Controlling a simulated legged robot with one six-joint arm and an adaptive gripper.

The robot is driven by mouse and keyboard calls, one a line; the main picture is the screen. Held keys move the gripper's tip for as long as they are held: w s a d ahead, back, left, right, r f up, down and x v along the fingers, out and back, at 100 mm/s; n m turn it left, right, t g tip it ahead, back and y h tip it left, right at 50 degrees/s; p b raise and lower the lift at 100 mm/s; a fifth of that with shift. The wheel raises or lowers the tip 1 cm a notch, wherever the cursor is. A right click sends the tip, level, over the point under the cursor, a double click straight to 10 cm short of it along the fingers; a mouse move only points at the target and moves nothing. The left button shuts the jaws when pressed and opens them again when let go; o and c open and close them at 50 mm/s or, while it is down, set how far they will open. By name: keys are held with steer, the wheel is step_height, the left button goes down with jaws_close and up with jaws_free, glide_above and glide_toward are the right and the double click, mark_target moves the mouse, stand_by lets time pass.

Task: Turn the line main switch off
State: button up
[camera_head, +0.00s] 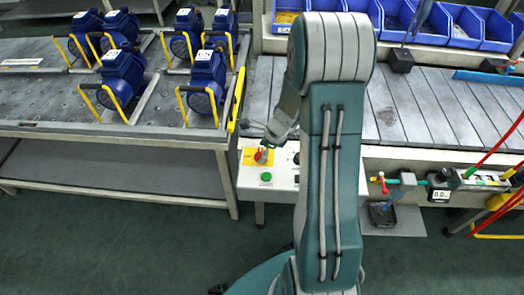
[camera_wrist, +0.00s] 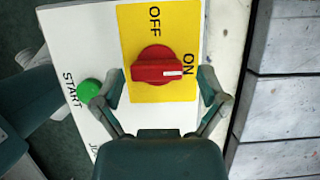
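The line main switch is a red rotary knob (camera_wrist: 158,66) on a yellow plate (camera_wrist: 133,22) marked OFF and ON. Its white mark points right, toward ON. In the head view the knob (camera_head: 261,157) shows on the white control panel (camera_head: 262,186), partly covered by my gripper. My gripper (camera_wrist: 161,80) is open in the wrist view, with one finger on each side of the knob. Gaps show between both fingers and the knob, so it holds nothing. How far the fingertips are above the panel is hard to tell.
A green START button (camera_wrist: 89,90) sits just left of my left finger; it also shows in the head view (camera_head: 266,177). A conveyor (camera_head: 440,105) lies right of the panel. A table (camera_head: 50,110) with several blue pumps stands left. Red hoses (camera_head: 505,150) hang far right.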

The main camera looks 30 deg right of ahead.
steer(key=shift+a, duration=0.25)
steer(key=c, duration=0.6)
steer(key=shift+c, duration=0.2)
steer(key=shift+n, duration=0.3)
steer(key=n, duration=0.1)
steer(key=n+g, duration=0.1)
steer(key=n, duration=0.1)
steer(key=shift+w+d+n+g+y, duration=0.1)
steer(key=shift+w+n+g+y, duration=0.05)
steer(key=shift+n+g+y, duration=0.15)
steer(key=n, duration=0.2)
steer(key=n+g, duration=0.1)
steer(key=n, duration=0.1)
steer(key=shift+w+n+g, duration=0.1)
steer(key=shift+n+g, duration=0.2)
steer(key=n+g, duration=0.1)
steer(key=n, duration=0.3)
steer(key=shift+n+g, duration=0.3)
steer(key=shift+g, duration=0.1)
steer(key=shift+n+g+h, duration=0.6)
steer(key=shift+n+h, duration=0.3)
steer(key=shift+n, duration=1.3)
